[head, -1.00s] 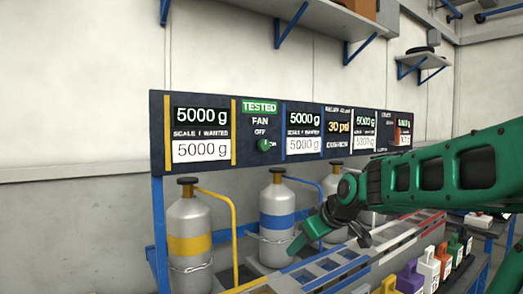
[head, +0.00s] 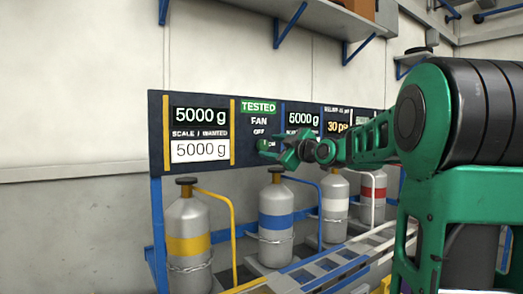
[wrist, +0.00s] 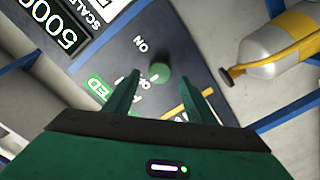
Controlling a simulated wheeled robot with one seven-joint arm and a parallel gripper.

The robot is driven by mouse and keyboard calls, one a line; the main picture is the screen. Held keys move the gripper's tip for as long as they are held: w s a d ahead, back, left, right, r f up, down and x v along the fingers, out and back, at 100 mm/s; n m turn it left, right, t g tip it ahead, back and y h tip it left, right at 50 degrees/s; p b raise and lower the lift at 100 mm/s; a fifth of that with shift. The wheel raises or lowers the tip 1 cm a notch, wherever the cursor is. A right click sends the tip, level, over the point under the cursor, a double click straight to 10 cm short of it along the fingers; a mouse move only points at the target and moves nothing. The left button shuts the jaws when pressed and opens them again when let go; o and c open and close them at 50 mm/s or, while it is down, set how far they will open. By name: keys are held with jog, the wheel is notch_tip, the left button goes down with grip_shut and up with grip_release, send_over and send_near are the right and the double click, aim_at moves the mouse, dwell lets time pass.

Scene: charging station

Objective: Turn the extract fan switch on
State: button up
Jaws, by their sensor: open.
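The fan switch is a round green knob (wrist: 160,72) on a dark panel (wrist: 185,50), with ON and OFF lettering beside it. Its small pale mark appears on the side toward OFF. In the head view the knob is largely hidden by my gripper (head: 270,150), which is at the panel beneath the FAN and OFF labels. In the wrist view my gripper (wrist: 171,82) is open, with one finger on each side of the knob and a gap showing. Whether either finger touches it I cannot tell.
A green TESTED label (head: 259,107) is above FAN. Scale displays (head: 200,135) flank the switch. Several gas cylinders stand below, including yellow-banded (head: 189,243) and blue-banded (head: 276,222) ones. A wall shelf (head: 290,12) is overhead. The wall left of the panel is clear.

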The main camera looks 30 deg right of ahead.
aim_at(264, 145)
jog(key=shift+w+a, duration=0.1)
jog(key=shift+w, duration=1.9)
